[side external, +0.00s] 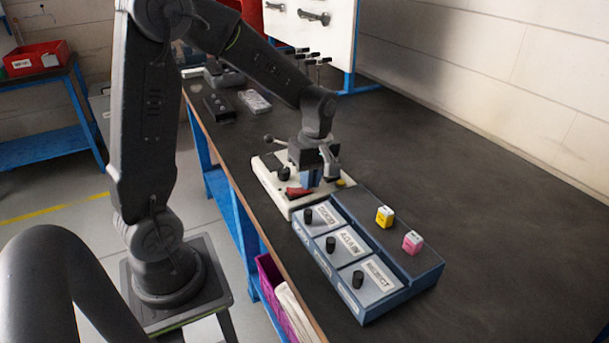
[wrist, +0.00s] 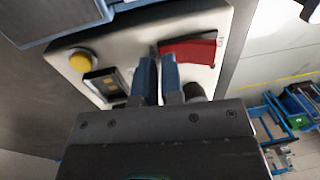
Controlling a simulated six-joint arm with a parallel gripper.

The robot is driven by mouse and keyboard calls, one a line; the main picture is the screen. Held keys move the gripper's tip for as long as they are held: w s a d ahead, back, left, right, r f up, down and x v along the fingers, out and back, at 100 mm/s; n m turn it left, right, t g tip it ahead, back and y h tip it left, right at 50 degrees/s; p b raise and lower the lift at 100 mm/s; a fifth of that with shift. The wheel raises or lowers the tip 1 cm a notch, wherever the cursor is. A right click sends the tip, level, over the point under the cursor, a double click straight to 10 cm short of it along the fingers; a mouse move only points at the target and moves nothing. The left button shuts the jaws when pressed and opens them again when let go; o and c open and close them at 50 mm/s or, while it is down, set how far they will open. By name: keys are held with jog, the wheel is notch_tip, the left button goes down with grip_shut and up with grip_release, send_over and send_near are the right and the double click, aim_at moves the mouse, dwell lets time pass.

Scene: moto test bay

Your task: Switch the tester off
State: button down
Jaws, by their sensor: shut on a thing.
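The tester (side external: 275,178) is a cream box on the dark bench, left of the blue-grey block. Its top also shows in the wrist view (wrist: 228,22), with a red piece (wrist: 190,49), a round yellow button (wrist: 81,61) and a small dark-framed display (wrist: 105,84). My gripper (side external: 312,180) points down over the tester. In the wrist view its blue fingers (wrist: 158,70) are close together, shut on a small part at the panel, beside the red piece's left end. The fingers hide most of that part, and I cannot tell its position.
The blue-grey block (side external: 345,250) has several labelled compartments with black knobs. A yellow cube (side external: 384,216) and a pink cube (side external: 413,242) sit on its raised side. A purple bin (side external: 272,285) hangs at the bench's front edge. The bench's right side is clear.

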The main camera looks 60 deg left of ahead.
jog(key=shift+s+f, duration=0.35)
jog(key=shift+f, duration=0.05)
jog(key=shift+s+r, duration=0.3)
jog(key=shift+s, duration=0.35)
jog(key=w+d+r, duration=0.1)
jog(key=w+r, duration=0.3)
jog(key=r, duration=1.1)
jog(key=f, duration=0.4)
jog(key=s+f, duration=0.1)
jog(key=f, duration=0.4)
jog(key=s+f, duration=0.1)
jog(key=f, duration=0.4)
jog(key=shift+s+f, duration=0.15)
